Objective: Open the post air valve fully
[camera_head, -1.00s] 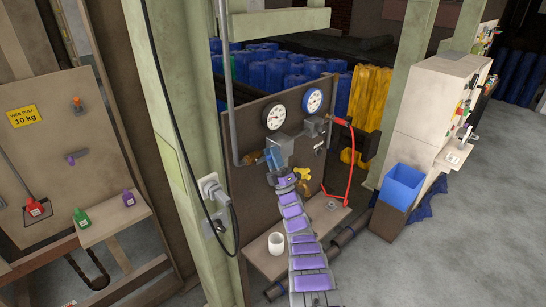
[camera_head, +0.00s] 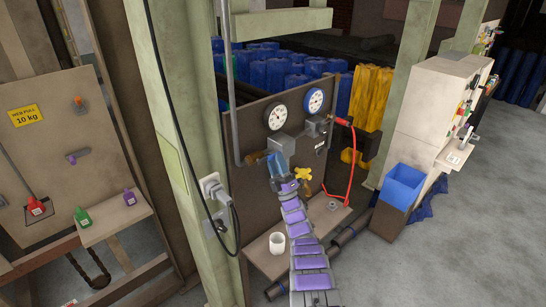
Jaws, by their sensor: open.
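A board with pipework stands beside the pale green post. A brass-coloured fitting (camera_head: 255,158) sits on the grey pipe that runs down by the post. A blue part (camera_head: 279,161) shows just right of it, close to the end of my arm; I cannot tell whether it is a valve handle. A yellow handle (camera_head: 302,172) is right of my arm. Which of these is the post air valve is not clear. My gripper (camera_head: 279,174) is open at the board, just below the blue part. Its fingers are too small to make out, and contact cannot be told.
Two dial gauges (camera_head: 276,117) (camera_head: 315,101) top the board (camera_head: 241,128). A red hose (camera_head: 352,165) hangs at right. A white cup (camera_head: 277,242) stands on the shelf below. The post (camera_head: 182,150) with its plug and cable borders the left. Open floor lies right.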

